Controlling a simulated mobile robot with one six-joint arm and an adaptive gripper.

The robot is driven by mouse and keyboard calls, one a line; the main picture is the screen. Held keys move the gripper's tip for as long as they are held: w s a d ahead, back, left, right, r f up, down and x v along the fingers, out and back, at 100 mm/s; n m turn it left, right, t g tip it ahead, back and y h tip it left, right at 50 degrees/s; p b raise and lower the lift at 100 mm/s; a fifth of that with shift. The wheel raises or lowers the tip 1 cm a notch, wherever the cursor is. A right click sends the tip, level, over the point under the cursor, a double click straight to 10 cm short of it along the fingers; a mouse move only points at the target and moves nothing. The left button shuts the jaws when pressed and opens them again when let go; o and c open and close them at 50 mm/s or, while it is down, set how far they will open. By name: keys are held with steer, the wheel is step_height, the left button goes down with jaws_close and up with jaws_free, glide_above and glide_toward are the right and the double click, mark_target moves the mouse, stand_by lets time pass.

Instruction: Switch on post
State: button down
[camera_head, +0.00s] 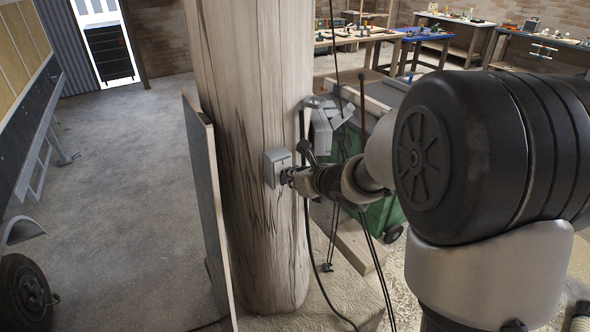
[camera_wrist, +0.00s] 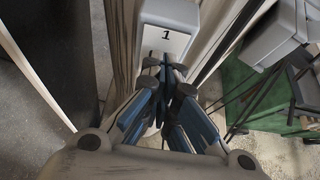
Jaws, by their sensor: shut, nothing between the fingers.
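A wooden post (camera_head: 253,120) stands upright in the middle of the head view. A small grey switch box (camera_head: 272,168) is mounted on its side. In the wrist view the switch box (camera_wrist: 170,18) shows a pale front plate marked "1". My gripper (camera_head: 287,176) is shut and empty, its tips at the switch box's front. In the wrist view my gripper's fingertips (camera_wrist: 165,62) cover the lower part of the plate. I cannot tell whether they touch it, and the state of the switch is hidden.
A second grey box (camera_head: 322,122) with cables is right of the post. A green wheeled bin (camera_head: 385,213) stands behind my arm. A board (camera_head: 207,200) leans left of the post. Workbenches (camera_head: 440,42) line the back. The floor (camera_head: 120,180) at left is largely clear.

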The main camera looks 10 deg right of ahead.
steer(key=g+p, duration=0.1)
steer(key=p, duration=0.3)
steer(key=g+p, duration=0.1)
steer(key=p, duration=0.3)
steer(key=shift+w+a+r+h, duration=0.1)
steer(key=shift+w+r+h, duration=0.2)
steer(key=shift+r+h, duration=0.1)
steer(key=shift+r, duration=0.1)
steer(key=shift+r+p, duration=0.75)
steer(key=shift+p, duration=0.05)
